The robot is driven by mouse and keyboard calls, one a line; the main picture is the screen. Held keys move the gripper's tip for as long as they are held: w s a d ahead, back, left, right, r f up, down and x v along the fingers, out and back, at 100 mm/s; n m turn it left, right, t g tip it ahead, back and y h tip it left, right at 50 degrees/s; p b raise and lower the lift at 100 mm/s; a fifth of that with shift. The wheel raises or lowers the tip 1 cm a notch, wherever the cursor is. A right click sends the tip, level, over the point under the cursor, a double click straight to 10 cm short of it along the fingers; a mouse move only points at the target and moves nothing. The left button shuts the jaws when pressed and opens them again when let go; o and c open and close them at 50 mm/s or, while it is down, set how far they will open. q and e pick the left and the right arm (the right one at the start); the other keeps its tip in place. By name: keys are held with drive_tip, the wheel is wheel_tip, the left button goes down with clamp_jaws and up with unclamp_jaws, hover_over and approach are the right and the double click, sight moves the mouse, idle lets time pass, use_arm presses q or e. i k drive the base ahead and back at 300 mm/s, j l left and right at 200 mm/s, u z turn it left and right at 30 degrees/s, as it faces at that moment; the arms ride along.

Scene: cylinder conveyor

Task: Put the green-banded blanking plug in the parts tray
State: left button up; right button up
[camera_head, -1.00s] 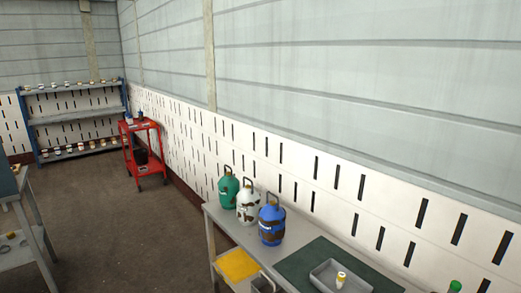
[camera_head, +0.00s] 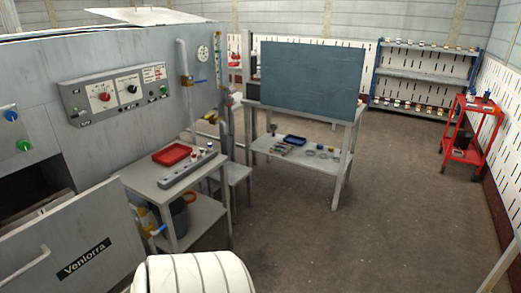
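I cannot make out a green-banded blanking plug in this view. A grey block (camera_head: 187,170) with small pegs or plugs along its top lies on a grey table beside the machine; the pegs are too small to tell their bands. A shallow red tray (camera_head: 172,153) lies behind it on the same table. The grey tray seen earlier is out of view. Neither of my grippers shows.
A grey machine (camera_head: 45,130) with a control panel and an open lower door (camera_head: 75,250) fills the left. A dark board (camera_head: 310,80) stands on a bench mid-room. A red cart (camera_head: 468,140) and blue rack (camera_head: 425,75) stand behind. Open floor (camera_head: 385,220) lies right of centre.

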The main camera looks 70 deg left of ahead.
sight(179, 153)
drive_tip(key=u, duration=4.05)
drive_tip(key=i+l+u, duration=0.15)
drive_tip(key=u, duration=0.6)
